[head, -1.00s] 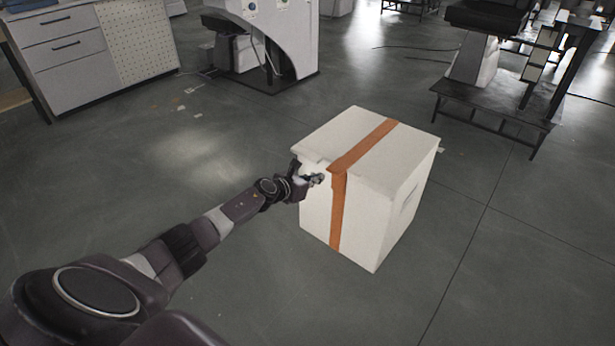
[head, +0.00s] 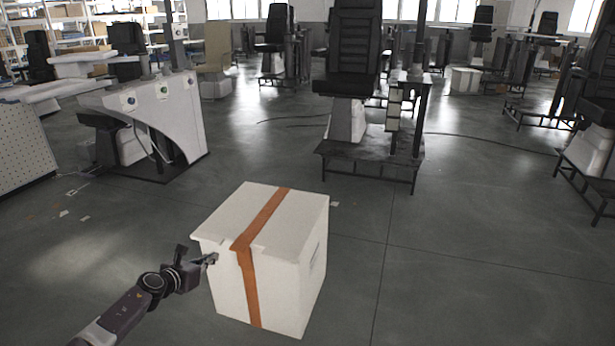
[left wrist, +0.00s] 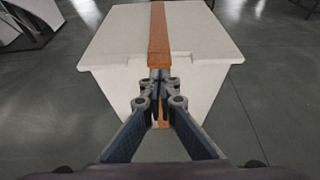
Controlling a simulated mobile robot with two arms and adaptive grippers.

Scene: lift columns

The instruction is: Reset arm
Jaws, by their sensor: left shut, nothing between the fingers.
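My left gripper (head: 211,259) is shut with nothing between its fingers, at the left side of a white box with an orange strap. In the left wrist view the closed fingers (left wrist: 160,92) point at the strapped face of the box (left wrist: 112,40), just in front of the orange strap (left wrist: 159,35). Whether they touch the box is hard to tell. The white box (head: 300,215) stands upright on the floor, and its strap (head: 262,220) runs over the top and down the near face. My right gripper is not in view.
A black chair on a dark metal platform (head: 345,165) stands behind the box. A white curved machine (head: 180,110) is at the back left, with a pegboard cabinet (head: 20,150) at the left edge. The grey floor (head: 450,280) right of the box is clear.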

